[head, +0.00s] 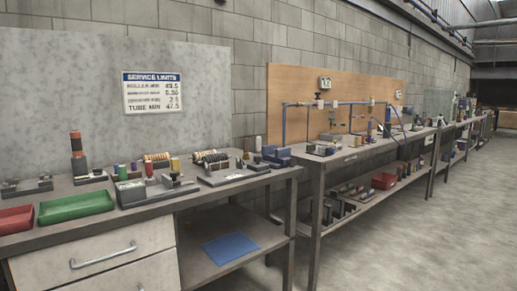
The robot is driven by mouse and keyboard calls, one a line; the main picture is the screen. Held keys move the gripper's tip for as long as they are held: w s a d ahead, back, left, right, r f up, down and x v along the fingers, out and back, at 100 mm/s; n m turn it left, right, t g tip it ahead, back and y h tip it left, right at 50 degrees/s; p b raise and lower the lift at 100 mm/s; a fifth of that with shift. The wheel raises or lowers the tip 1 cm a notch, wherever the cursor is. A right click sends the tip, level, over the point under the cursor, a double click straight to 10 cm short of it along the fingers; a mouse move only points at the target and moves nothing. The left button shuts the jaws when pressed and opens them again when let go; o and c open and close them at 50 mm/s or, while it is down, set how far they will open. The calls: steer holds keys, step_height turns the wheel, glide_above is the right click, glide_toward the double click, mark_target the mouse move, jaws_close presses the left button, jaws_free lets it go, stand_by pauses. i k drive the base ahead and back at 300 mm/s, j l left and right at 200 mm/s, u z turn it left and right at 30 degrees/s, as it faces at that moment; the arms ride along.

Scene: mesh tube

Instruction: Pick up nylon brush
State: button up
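I cannot make out a nylon brush for certain; the small items on the near workbench (150,225) are too small to tell. Near the back of that bench lie two ribbed, roller-like pieces, a pale orange one (157,158) and a darker one (211,158); I cannot tell whether either is a brush. Several small upright coloured cylinders stand around a grey block fixture (133,191). My gripper is not in view.
A red tray (16,220) and a green tray (76,207) sit at the bench's front left. A black and orange cylinder (77,153) stands behind them. A blue mat (230,248) lies on the lower shelf. More benches run right; the floor (420,245) there is clear.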

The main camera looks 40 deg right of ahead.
mark_target(258, 139)
steer(key=i+l+u, duration=0.2)
steer(key=l, duration=0.95)
steer(key=i+l+u, duration=0.2)
steer(key=l, duration=0.95)
steer(key=l+u, duration=0.25)
steer(key=l, duration=0.95)
steer(key=l+u, duration=0.2)
steer(key=l, duration=1)
steer(key=k+l+u, duration=0.2)
steer(key=l, duration=1)
steer(key=i, duration=1.05)
